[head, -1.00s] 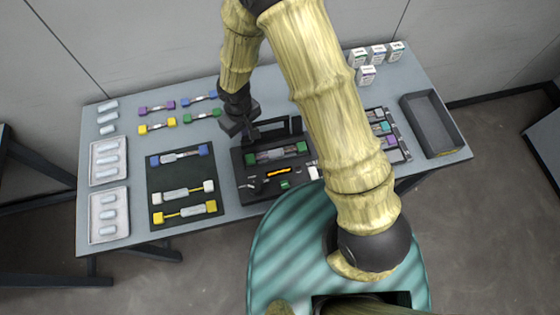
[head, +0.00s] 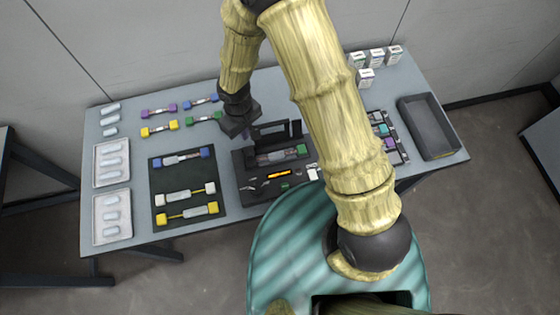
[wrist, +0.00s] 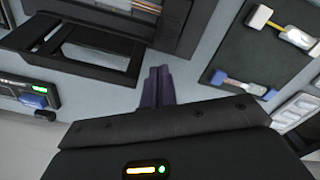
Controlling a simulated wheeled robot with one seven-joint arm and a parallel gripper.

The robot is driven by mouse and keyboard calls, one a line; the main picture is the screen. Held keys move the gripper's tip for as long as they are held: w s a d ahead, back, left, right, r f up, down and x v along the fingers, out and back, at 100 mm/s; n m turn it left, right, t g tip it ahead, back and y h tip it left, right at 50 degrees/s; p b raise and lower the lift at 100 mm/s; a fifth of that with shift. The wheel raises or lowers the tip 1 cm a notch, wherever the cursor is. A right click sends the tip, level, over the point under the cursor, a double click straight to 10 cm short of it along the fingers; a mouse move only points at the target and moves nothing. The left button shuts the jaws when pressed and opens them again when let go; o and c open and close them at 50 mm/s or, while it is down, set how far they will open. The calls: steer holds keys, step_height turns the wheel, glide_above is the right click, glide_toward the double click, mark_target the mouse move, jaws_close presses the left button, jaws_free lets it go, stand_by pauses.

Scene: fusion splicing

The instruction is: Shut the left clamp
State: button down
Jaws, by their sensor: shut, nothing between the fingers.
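The dark splicer (head: 275,185) stands at the front middle of the table, with its black lid frame raised at the back. A clear fibre piece lies across it, with a green end block (head: 302,150) on the right. The left end block and the left clamp are covered by dark parts in the head view, so I cannot tell the clamp's position. My gripper (head: 255,137) is over the splicer's back left corner. In the wrist view its dark fingers (wrist: 160,80) are together and empty, beside the black lid frame (wrist: 90,50).
A dark mat (head: 158,220) with several fibre pieces lies left of the splicer. White trays (head: 98,178) are at the far left. A grey bin (head: 450,150) stands at the right. Several loose fibre pieces lie behind the mat.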

steer(key=r+p, duration=0.3)
steer(key=r, duration=0.1)
steer(key=shift+w+a+r, duration=0.1)
steer(key=shift+w, duration=0.25)
stand_by(0.4)
steer(key=shift+m+t, duration=0.3)
steer(key=shift+m, duration=0.6)
steer(key=d+r, duration=0.1)
steer(key=d, duration=0.1)
steer(key=w+d+r, duration=0.1)
steer(key=r, duration=0.1)
steer(key=d+r, duration=0.2)
steer(key=shift+w+d, duration=0.35)
steer(key=shift+w, duration=0.05)
steer(key=s+d+r+m+t, duration=0.1)
steer(key=s+d+r+m, duration=0.2)
steer(key=d+r, duration=0.3)
steer(key=s+d+r+m+t, duration=0.1)
steer(key=s+d+r+m, duration=0.2)
steer(key=d+r, duration=0.4)
steer(key=d+m, duration=0.1)
steer(key=d, duration=0.5)
steer(key=shift+s+d+r, duration=0.15)
steer(key=shift+s+r, duration=0.15)
steer(key=shift+s, duration=0.1)
steer(key=shift+s, duration=0.1)
